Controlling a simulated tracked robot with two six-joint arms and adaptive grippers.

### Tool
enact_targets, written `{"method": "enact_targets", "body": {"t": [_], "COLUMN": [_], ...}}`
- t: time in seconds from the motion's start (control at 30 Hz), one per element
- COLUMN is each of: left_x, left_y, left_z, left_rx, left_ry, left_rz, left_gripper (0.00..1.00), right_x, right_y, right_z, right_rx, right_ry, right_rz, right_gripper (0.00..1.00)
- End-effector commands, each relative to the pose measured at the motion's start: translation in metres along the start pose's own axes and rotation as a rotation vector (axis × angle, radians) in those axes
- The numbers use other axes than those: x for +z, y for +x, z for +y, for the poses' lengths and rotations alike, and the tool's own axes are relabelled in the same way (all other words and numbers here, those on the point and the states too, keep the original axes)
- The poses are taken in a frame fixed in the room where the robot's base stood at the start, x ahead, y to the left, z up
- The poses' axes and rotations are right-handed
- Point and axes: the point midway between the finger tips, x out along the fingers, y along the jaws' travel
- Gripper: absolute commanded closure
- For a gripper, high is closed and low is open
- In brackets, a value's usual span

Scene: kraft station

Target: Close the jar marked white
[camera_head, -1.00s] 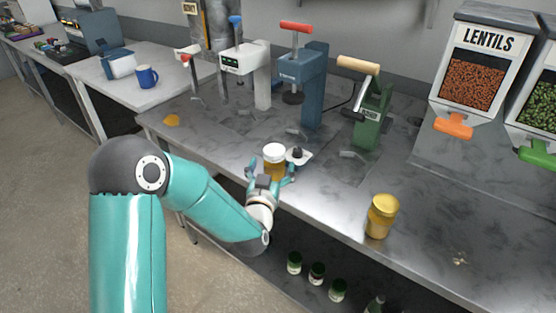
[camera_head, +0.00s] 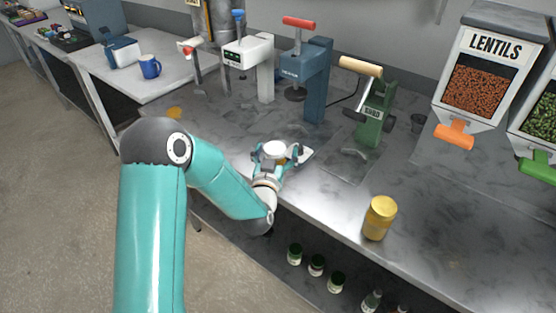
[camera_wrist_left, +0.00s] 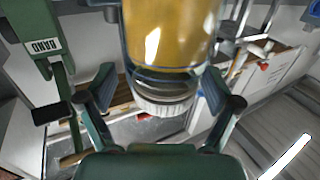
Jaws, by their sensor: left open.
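The jar with the white lid (camera_head: 274,149) stands near the front edge of the grey worktop. In the left wrist view its amber body (camera_wrist_left: 170,30) is large and its ribbed white lid (camera_wrist_left: 165,106) shows, with a clear band between them. The lid sits at the jar's mouth; I cannot tell how tight it is. My left gripper (camera_head: 276,157) is open, with a finger on either side of the jar at lid height. In the left wrist view the gripper (camera_wrist_left: 160,92) shows its fingers apart; contact is unclear. My right gripper is out of view.
Behind are a white press (camera_head: 248,55), a blue press (camera_head: 305,75) and a green press (camera_head: 376,110). A lentil dispenser (camera_head: 478,75) is at right. Small jars (camera_head: 316,265) stand below the worktop.

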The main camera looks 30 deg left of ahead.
Motion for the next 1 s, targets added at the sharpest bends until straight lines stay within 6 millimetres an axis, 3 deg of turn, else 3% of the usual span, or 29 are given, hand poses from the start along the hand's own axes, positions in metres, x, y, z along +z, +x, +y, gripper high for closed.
{"method": "enact_targets", "body": {"t": [0.17,0.67,1.0], "left_x": [0.0005,0.0005,-0.0034], "left_y": [-0.0004,-0.0007,-0.0004], "left_z": [-0.0039,-0.0054,-0.0057], "left_rx": [-0.007,-0.009,-0.01], "left_ry": [0.0,0.001,0.0], "left_rz": [-0.001,-0.001,0.003], "left_gripper": [0.11,0.95,0.95], "right_x": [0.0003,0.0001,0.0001], "right_y": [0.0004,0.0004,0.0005], "right_z": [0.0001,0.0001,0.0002], "right_rx": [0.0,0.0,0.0], "right_ry": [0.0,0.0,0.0], "right_rz": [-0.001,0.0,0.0], "right_gripper": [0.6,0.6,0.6]}}
